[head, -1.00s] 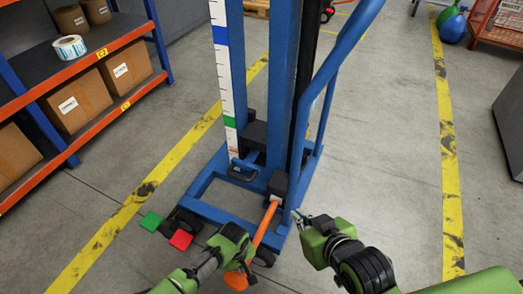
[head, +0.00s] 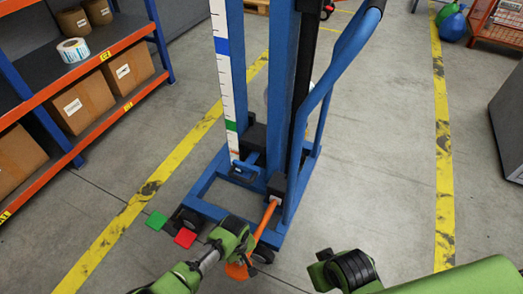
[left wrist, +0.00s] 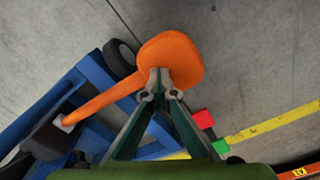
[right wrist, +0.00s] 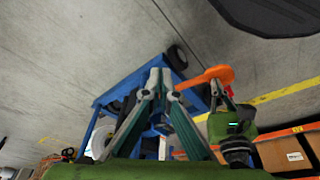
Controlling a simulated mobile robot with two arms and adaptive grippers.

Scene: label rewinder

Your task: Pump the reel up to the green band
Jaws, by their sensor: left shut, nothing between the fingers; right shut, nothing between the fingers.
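A blue stacker (head: 212,209) carries a white scale (head: 226,90) with a blue band and, lower, a green band (head: 230,126). A low blue carriage part (head: 244,170) sits near the scale's bottom. An orange pump lever (head: 265,222) slopes down from the mast foot to a broad orange paddle (left wrist: 170,58). My left gripper (left wrist: 157,82) is shut and empty, its tips at the paddle; contact is unclear. My right gripper (right wrist: 158,75) is shut and empty, apart from the lever. I cannot identify the reel for certain; a pale round shape (right wrist: 102,138) is partly hidden behind the right fingers.
A green pedal (head: 156,220) and a red pedal (head: 186,237) stick out at the stacker's left. A shelf rack (head: 110,88) with boxes stands at left. The floor right of the stacker is clear up to a yellow line (head: 445,160).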

